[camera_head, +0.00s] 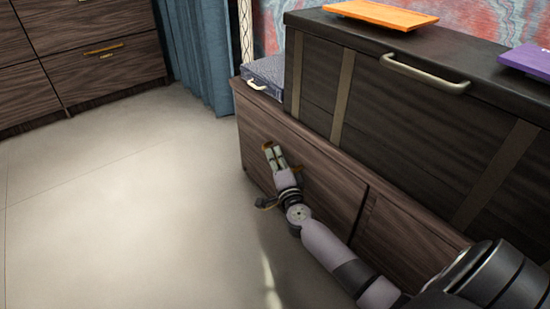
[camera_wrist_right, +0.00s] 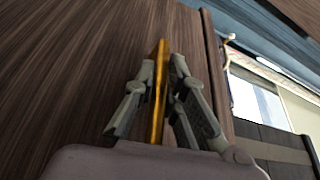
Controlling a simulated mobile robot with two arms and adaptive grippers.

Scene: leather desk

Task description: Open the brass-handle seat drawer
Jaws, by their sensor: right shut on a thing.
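The wooden seat drawer (camera_head: 325,185) is the left front panel of the low bench in the head view. Its wood-grain face (camera_wrist_right: 75,60) fills the left of the right wrist view. The brass handle (camera_wrist_right: 159,75) runs between the fingers of my right gripper (camera_wrist_right: 157,80), which is shut on it. In the head view my right gripper (camera_head: 273,155) is against the drawer front and hides most of the handle. A dark upright gap shows at the drawer's right edge; I cannot tell how far the front stands out. My left gripper is not in view.
A dark chest (camera_head: 400,110) with a pale handle stands on the bench, carrying an orange board (camera_head: 380,14) and a purple item (camera_head: 528,60). A dark blue box (camera_head: 265,75) sits beside it. Another drawer unit (camera_head: 100,65) stands at far left. The floor (camera_head: 130,200) before the bench is clear.

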